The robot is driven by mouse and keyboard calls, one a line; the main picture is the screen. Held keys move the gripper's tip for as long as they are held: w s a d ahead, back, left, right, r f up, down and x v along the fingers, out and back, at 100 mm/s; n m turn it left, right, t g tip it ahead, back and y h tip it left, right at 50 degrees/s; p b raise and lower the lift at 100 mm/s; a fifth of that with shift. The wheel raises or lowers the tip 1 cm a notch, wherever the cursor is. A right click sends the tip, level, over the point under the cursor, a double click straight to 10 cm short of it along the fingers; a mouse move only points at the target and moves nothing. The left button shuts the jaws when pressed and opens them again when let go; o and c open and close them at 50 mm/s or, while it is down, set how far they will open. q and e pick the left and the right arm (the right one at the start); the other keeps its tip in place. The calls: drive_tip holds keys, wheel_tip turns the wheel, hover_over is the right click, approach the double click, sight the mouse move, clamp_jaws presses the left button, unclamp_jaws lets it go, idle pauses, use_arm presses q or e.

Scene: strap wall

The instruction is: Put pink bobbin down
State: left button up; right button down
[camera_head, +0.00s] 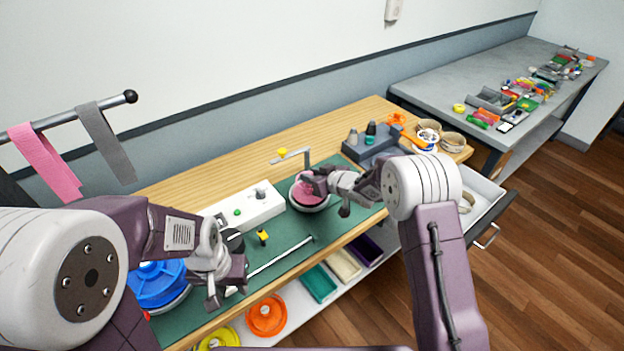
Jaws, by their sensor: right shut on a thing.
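The pink bobbin (303,192) is at a round dark base with a pale rim (310,208) on the green mat. My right gripper (310,183) is shut on the pink bobbin from the right and hides part of it. I cannot tell whether the bobbin rests fully on the base. My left gripper (228,292) hangs low over the mat's front left, near a thin metal rod (283,256). I cannot tell whether its fingers are apart.
A blue bobbin (158,284) is at left. Orange (266,316) and yellow (220,338) bobbins lie on the lower shelf. A drawer (487,220) stands open at right.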

drive_tip(key=shift+w+f, duration=0.1)
drive_tip(key=shift+f, duration=0.35)
drive_tip(key=shift+f, duration=0.15)
drive_tip(key=c, duration=1.1)
unclamp_jaws()
drive_tip(key=shift+c, duration=0.2)
